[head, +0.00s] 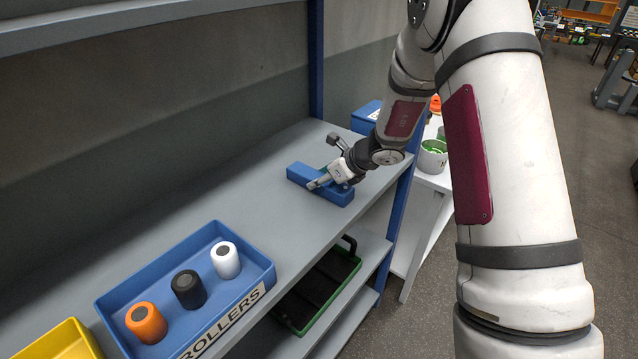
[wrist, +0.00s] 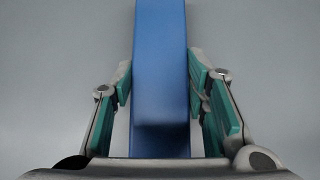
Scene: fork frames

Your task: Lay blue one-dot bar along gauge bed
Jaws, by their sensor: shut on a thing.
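A long blue bar (head: 304,174) is at the far part of the grey shelf. It looks level, and I cannot tell whether it rests on the surface or is just above it. My gripper (head: 326,182) is over the bar and shut on it. In the wrist view the blue bar (wrist: 160,65) runs up the picture between the two green-padded fingers of my gripper (wrist: 164,95). No dot shows on the bar's visible faces. I cannot make out a gauge bed in either view.
A blue tray (head: 262,268) marked ROLLERS holds an orange roller (head: 147,323), a black roller (head: 188,289) and a white roller (head: 225,260). A yellow bin (head: 62,343) is at the lower left. A blue post (head: 316,60) stands behind. The shelf (head: 240,200) is clear between tray and bar.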

